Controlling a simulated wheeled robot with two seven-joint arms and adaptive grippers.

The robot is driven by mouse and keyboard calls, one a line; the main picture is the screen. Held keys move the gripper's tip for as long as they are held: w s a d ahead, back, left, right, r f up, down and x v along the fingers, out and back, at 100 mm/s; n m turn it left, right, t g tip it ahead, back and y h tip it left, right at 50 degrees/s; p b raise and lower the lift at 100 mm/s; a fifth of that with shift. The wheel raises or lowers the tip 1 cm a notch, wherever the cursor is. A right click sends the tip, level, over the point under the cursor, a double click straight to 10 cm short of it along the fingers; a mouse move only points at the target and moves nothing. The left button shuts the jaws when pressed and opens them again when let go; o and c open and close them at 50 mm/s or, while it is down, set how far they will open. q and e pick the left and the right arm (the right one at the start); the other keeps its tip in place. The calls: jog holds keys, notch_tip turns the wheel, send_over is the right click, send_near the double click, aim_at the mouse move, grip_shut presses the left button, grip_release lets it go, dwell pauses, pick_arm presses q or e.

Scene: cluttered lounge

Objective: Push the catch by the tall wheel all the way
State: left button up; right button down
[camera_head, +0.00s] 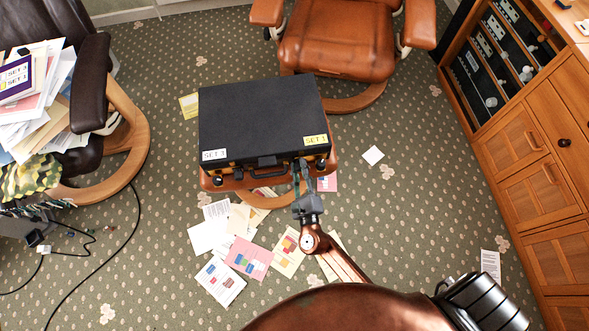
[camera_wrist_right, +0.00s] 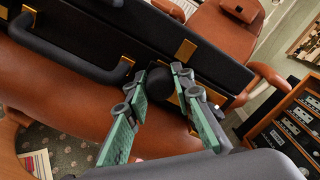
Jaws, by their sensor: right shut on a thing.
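A black briefcase (camera_head: 258,112) lies closed on the brown leather footstool (camera_head: 208,184), its handle side facing me. A white SET 1 label (camera_head: 214,155) and a yellow one (camera_head: 316,140) mark its front corners. My right gripper (camera_head: 301,164) is at the front face, right of the handle (camera_head: 268,171). In the right wrist view, its fingers are on either side of a dark round knob (camera_wrist_right: 158,86), shut on it. Brass fittings (camera_wrist_right: 186,50) show beside the fingers. I cannot tell which part is the catch or how far it is pushed. My left gripper is out of view.
Papers (camera_head: 248,257) are scattered on the carpet before the footstool. A brown leather chair (camera_head: 338,42) stands behind the case. A dark chair (camera_head: 80,65) piled with papers is at left, with loose cables (camera_head: 88,280) below. A wooden cabinet (camera_head: 535,145) is at right.

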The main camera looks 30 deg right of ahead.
jog(key=shift+d, duration=0.1)
jog(key=c, duration=1.7)
grip_release()
jog(key=shift+o, duration=0.2)
jog(key=v, duration=0.7)
jog(key=shift+s, duration=0.25)
